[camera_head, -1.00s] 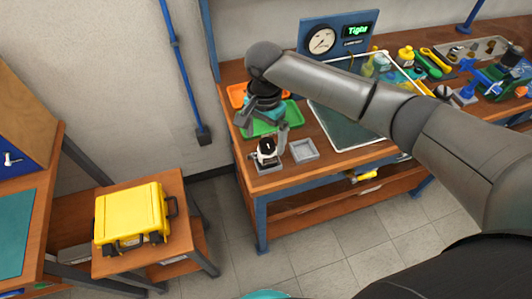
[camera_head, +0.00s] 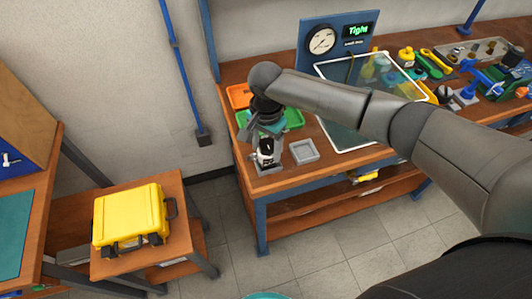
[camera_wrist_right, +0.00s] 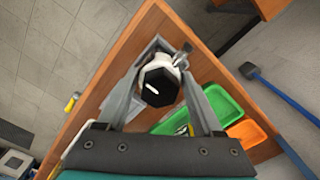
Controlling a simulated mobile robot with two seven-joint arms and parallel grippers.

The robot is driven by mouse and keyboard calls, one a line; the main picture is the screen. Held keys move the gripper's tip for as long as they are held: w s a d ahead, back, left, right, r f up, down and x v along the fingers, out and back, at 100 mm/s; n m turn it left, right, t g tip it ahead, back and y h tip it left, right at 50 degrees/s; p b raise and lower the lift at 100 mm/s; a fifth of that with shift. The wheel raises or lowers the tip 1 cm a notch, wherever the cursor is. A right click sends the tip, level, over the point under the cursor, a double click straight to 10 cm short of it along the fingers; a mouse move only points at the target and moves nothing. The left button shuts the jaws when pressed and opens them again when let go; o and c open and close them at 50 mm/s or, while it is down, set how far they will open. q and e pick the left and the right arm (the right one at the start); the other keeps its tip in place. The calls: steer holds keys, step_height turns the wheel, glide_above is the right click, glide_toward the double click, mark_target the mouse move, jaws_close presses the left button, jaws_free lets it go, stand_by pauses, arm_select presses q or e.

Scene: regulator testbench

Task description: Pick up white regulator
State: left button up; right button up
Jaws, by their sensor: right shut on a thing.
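The white regulator (camera_head: 266,153) with a black top stands near the front left corner of the workbench. In the right wrist view the regulator (camera_wrist_right: 159,86) shows from above, its black knob between the two fingers. My right gripper (camera_head: 268,146) is around it from above and is shut on it. The fingers (camera_wrist_right: 162,92) also show in the right wrist view, one on each side of the regulator. A grey holder shows partly under the regulator, and I cannot tell whether the regulator is clear of it. My left gripper is not in view.
An empty grey square tray (camera_head: 303,151) is just right of the regulator. Green (camera_head: 293,117) and orange (camera_head: 239,96) trays lie behind. A gauge panel (camera_head: 334,43) reads "Tight". A yellow case (camera_head: 130,214) sits on a low table at left.

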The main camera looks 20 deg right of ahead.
jaws_close()
steer(key=shift+r, duration=0.15)
stand_by(0.4)
